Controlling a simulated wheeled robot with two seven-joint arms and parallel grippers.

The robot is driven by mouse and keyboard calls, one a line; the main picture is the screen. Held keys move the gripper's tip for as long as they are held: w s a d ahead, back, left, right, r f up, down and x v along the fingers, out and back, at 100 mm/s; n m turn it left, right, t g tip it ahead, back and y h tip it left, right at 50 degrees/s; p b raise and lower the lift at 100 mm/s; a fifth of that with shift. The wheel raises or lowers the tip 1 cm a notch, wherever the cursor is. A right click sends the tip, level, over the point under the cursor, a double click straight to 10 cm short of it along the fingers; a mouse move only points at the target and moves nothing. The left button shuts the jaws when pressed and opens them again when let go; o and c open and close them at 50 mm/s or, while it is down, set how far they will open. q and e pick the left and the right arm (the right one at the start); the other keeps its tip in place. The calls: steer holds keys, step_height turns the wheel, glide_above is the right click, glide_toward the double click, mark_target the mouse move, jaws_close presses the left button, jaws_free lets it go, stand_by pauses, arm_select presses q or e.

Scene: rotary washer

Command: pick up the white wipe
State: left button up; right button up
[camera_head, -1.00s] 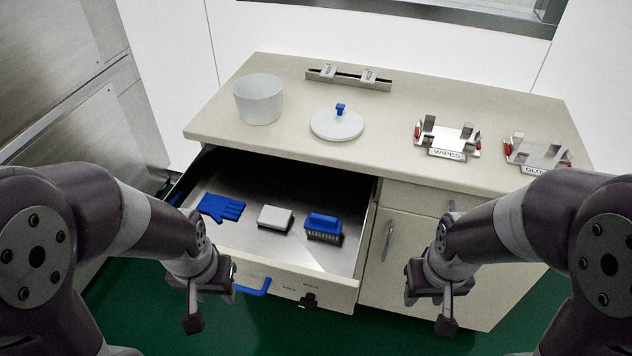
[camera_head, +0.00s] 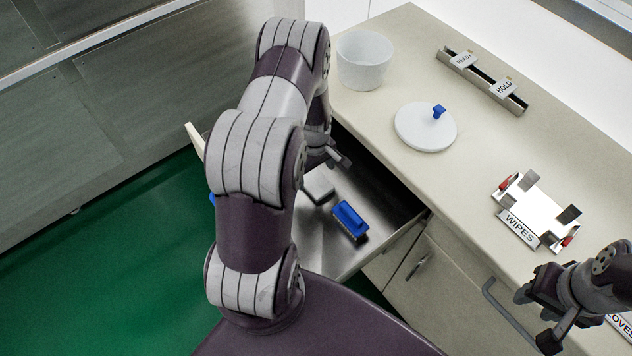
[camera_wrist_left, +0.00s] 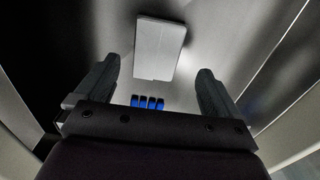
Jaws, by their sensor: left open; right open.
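The white wipe (camera_head: 318,188) is a pale folded block lying in the open drawer (camera_head: 345,263). It also shows in the left wrist view (camera_wrist_left: 159,48), ahead of the fingers and roughly centred between them. My left gripper (camera_head: 338,163) is over the drawer, close to the wipe; my arm hides part of the drawer. In the left wrist view the left gripper (camera_wrist_left: 157,85) has its two fingers wide apart with nothing between them. My right gripper (camera_head: 537,322) is open and empty at the lower right, in front of the counter.
A blue glove (camera_head: 212,199) is mostly hidden behind my arm. On the counter stand a white tub (camera_head: 364,60), a round lid (camera_head: 425,128), a WIPES holder (camera_head: 536,212) and a READY/HOLD rail (camera_head: 482,80).

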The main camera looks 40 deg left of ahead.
mark_target(316, 183)
arm_select(q)
steer(key=f, duration=0.4)
steer(key=shift+w+d+f+p, duration=0.15)
steer(key=shift+w+p, duration=0.05)
steer(key=shift+p, duration=0.2)
steer(key=shift+f, duration=0.25)
steer(key=c, duration=1.1)
steer(key=shift+r, duration=0.1)
steer(key=r, duration=0.3)
steer(key=r+b, duration=0.1)
steer(key=shift+s+d+r, duration=0.2)
steer(key=shift+d, duration=0.05)
steer(key=s+d+r, duration=0.2)
steer(key=d, duration=0.1)
steer(key=s+d+r, duration=0.4)
steer(key=d, duration=0.1)
steer(key=shift+s+d+r+b, duration=0.25)
steer(key=shift+s+d+b, duration=0.1)
